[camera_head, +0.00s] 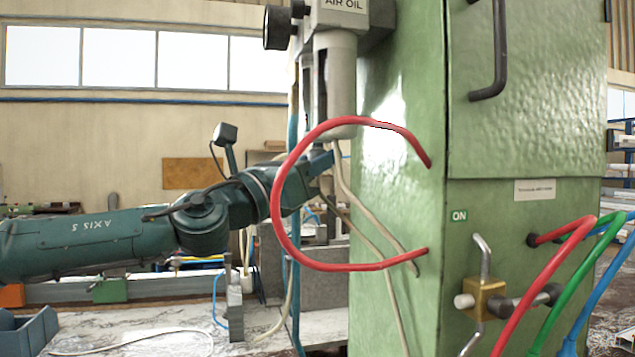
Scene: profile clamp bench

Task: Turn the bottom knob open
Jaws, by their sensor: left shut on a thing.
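A grey air-oil unit with a label reading AIR OIL (341,5) hangs at the top middle, against a green cabinet. Its pale cylindrical bowl (337,85) points down, with thin tubes below it. My left arm comes in from the left, and my left gripper (322,162) is at the bowl's lower end. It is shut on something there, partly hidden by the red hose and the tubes. The bottom knob cannot be made out clearly; how far it is turned cannot be told. My right gripper is out of view.
A red hose (273,205) loops in front of my left wrist to the green cabinet (400,200). A black round knob (277,27) sits on the unit's upper left. A brass valve (484,299) and red, green and blue hoses are at lower right.

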